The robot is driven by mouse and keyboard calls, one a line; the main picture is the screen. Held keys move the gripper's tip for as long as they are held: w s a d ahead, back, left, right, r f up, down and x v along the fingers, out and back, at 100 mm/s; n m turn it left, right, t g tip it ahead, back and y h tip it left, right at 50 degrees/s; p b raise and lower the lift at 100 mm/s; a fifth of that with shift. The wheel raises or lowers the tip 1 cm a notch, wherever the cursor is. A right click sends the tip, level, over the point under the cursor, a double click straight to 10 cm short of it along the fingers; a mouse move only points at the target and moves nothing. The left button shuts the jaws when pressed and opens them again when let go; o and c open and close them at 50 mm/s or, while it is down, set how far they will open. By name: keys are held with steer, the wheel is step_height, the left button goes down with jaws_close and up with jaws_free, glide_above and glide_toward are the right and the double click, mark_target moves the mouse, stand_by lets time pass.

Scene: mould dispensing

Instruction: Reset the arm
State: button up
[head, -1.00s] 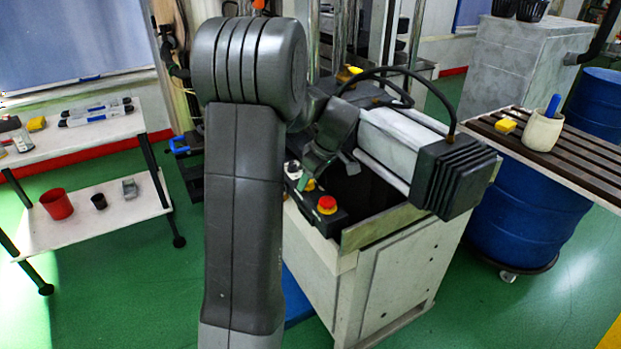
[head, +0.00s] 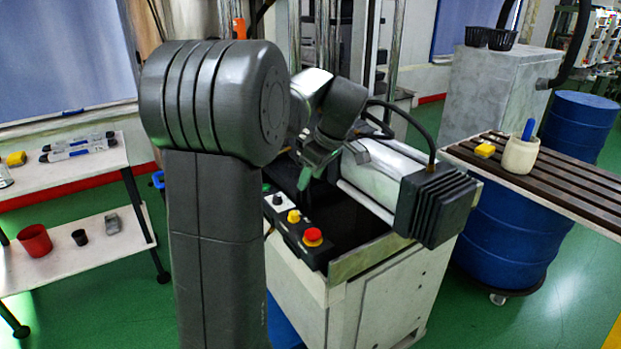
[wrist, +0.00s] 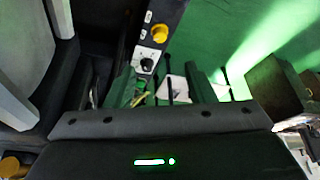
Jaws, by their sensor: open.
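My grey arm stands upright in the head view, its big shoulder joint left of centre and its forearm bent away over the machine. My gripper (head: 312,168) hangs beyond the shoulder, above the black control panel (head: 296,238); it looks clear of the panel and pointed down. The panel (wrist: 155,48) lies past the fingertips there, with a yellow button and a knob. Part of my wrist is hidden behind other arm links.
A pale machine cabinet (head: 375,305) carries a metal cylinder with a black ribbed block (head: 436,205) close right of my gripper. The panel has a red button (head: 313,237). A slatted bench (head: 560,178) stands right. A white two-tier shelf (head: 70,268) stands left; green floor lies between.

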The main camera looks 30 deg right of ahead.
mark_target(294, 213)
steer(key=x, duration=1.4)
steer(key=shift+d+r, duration=0.1)
steer(key=shift+r, duration=0.05)
steer(key=shift+m+p, duration=0.35)
steer(key=shift+m, duration=0.15)
steer(key=shift+s+r+m+h+p, duration=0.1)
steer(key=shift+s+m+h+p, duration=0.05)
steer(key=shift+m+h+p, duration=0.55)
steer(key=m+h+p, duration=0.1)
steer(key=m+p, duration=0.1)
steer(key=m, duration=0.1)
steer(key=m+h+p, duration=0.1)
steer(key=m+p, duration=0.2)
steer(key=shift+a, duration=0.25)
steer(key=shift+a+m+h+p, duration=0.1)
steer(key=shift+m+h+p, duration=0.35)
steer(key=shift+m, duration=1.05)
